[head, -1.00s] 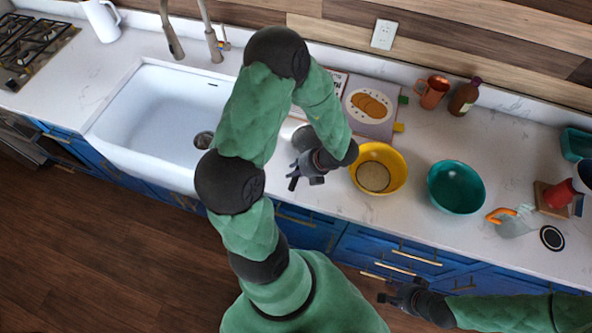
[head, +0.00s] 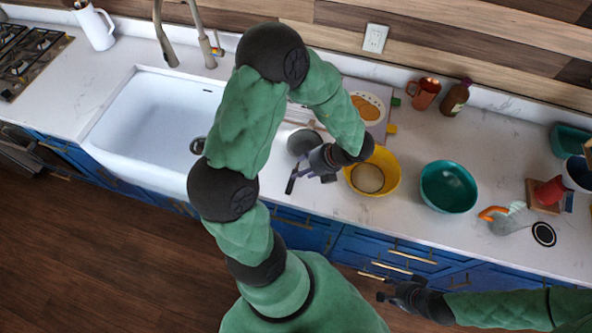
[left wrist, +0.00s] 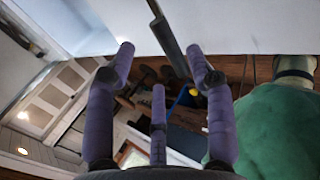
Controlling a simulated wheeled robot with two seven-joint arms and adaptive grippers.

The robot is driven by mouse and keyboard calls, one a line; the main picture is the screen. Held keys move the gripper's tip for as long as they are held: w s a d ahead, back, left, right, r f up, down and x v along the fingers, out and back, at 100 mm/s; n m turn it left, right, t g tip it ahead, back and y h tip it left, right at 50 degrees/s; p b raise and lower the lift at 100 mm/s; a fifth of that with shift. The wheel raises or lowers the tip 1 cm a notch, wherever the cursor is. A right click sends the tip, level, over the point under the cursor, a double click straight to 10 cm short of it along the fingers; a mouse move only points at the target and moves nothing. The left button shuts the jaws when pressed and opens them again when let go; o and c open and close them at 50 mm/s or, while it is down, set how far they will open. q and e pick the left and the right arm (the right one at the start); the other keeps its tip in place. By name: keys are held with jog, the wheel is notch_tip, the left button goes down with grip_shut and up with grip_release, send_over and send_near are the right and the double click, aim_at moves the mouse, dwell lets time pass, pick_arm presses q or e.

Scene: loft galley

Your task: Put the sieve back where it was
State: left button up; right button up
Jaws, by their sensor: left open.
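The sieve has a grey round bowl (head: 303,143) lying near the counter's front edge, right of the sink. Its dark handle (head: 291,184) points toward the front edge; a dark rod, seemingly this handle, also shows in the left wrist view (left wrist: 172,48). My left gripper (head: 310,174) is open beside the handle, its purple fingers spread. In the left wrist view the rod lies beyond or between the fingertips (left wrist: 160,66); I cannot tell whether they touch. My arm partly hides the area behind the sieve. My right gripper (head: 395,297) is low in front of the drawers, away from the sieve.
A yellow bowl (head: 391,183) stands close to the right of my left gripper, then a teal bowl (head: 448,198). The white sink (head: 125,110) is to the left. A board with a cookie picture (head: 372,104), a copper mug (head: 424,93) and a brown bottle (head: 455,97) stand behind.

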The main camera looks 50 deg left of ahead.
pick_arm(q)
jog(key=shift+p+v, duration=0.3)
jog(key=shift+v, duration=2)
